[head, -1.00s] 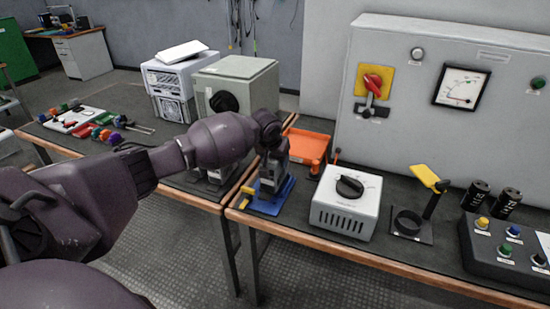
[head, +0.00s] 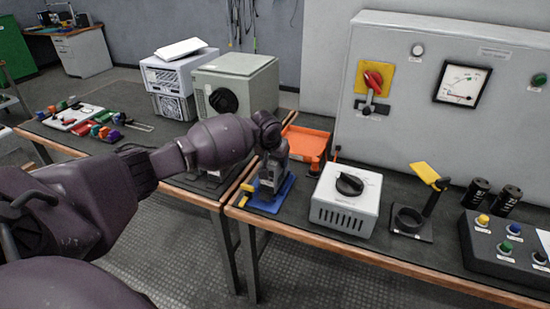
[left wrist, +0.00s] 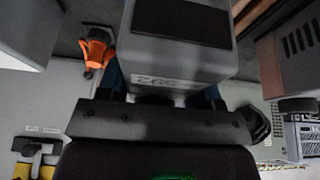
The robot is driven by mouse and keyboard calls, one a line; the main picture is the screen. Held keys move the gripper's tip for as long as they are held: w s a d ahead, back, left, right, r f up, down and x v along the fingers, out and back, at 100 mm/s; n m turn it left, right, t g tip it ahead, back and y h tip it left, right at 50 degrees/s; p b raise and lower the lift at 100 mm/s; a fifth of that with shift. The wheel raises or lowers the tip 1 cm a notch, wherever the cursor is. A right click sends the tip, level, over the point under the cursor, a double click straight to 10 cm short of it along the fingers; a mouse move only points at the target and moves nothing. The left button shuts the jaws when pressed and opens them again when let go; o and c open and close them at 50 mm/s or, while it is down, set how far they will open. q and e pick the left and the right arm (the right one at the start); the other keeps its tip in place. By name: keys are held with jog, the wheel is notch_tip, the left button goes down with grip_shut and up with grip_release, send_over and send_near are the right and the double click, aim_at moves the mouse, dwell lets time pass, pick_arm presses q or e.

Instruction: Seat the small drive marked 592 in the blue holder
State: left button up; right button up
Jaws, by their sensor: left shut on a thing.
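The blue holder (head: 283,193) with a yellow lever (head: 247,188) sits near the left front corner of the right-hand bench. My left gripper (head: 272,158) is directly over it, pointing down. The left gripper is shut on a small grey drive (left wrist: 180,55). The drive's pale label shows upside down in the left wrist view and seems to read 592. In the head view the drive (head: 274,174) looks upright, low over or in the holder. My gripper and the drive hide the holder's inside, so I cannot tell how deep the drive sits. My right gripper is not in view.
An orange tray (head: 307,142) lies behind the holder. A white box with a black knob (head: 346,200) stands close on its right. A grey-green cabinet (head: 236,85) stands on the left bench. A large grey panel (head: 430,110) closes off the back.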

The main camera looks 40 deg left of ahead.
pick_arm(q)
jog(key=shift+f, duration=0.6)
dwell(0.4)
jog(key=o, duration=1.3)
jog(key=shift+o, duration=0.5)
jog(key=shift+f, duration=0.15)
